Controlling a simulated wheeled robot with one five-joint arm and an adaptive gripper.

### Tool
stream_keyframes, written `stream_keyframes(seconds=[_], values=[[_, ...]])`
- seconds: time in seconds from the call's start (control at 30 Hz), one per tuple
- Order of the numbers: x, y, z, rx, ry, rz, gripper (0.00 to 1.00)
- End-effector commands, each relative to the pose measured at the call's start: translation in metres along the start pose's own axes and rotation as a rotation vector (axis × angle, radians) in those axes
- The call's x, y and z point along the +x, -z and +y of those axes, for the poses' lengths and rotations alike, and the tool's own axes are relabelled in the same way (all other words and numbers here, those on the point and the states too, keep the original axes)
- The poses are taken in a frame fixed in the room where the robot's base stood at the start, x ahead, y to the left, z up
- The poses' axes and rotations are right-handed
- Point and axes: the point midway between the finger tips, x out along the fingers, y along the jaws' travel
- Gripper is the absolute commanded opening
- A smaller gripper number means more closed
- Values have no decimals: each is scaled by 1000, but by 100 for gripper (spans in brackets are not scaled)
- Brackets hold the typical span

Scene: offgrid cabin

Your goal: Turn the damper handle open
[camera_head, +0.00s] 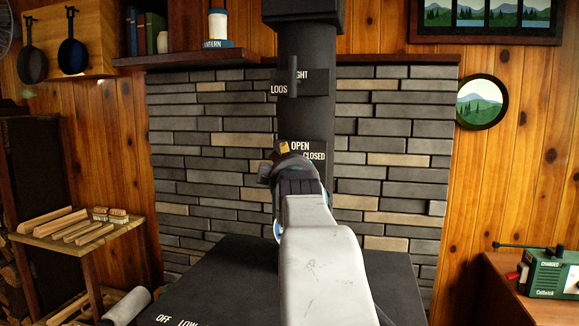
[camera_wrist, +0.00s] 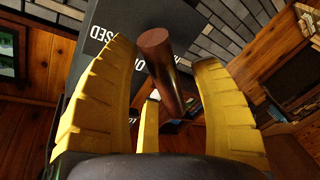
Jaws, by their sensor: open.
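The damper handle (camera_wrist: 160,65) is a brown-red rod in the wrist view. It stands between the spread yellow fingers of my gripper (camera_head: 284,147). The fingers are open, with gaps showing on both sides of the rod. In the head view my gripper is in front of the black stovepipe (camera_head: 306,115) and hides most or all of the handle. The dark label plate (camera_head: 322,148) reads OPEN above and CLOSED lower right; in the wrist view the plate (camera_wrist: 105,45) shows behind the fingers. I cannot tell which label the handle points to.
A second plate (camera_head: 318,82) higher on the pipe reads LOOSE and TIGHT, with an upright dark lever (camera_head: 292,76). The black stove top (camera_head: 225,265) lies below my arm. A brick wall (camera_head: 390,130) stands behind. A green box (camera_head: 549,275) sits on the right table.

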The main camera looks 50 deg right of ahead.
Motion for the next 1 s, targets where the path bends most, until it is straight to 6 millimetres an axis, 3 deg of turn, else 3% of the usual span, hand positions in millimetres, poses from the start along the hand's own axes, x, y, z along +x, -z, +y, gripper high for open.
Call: stream_keyframes(seconds=[0.1, 0.77, 1.0], values=[[0, 0, 0, 0, 0, 0, 60], [0, 0, 0, 0, -1, 1, 1], [0, -2, -2, 25, -9, 7, 0]])
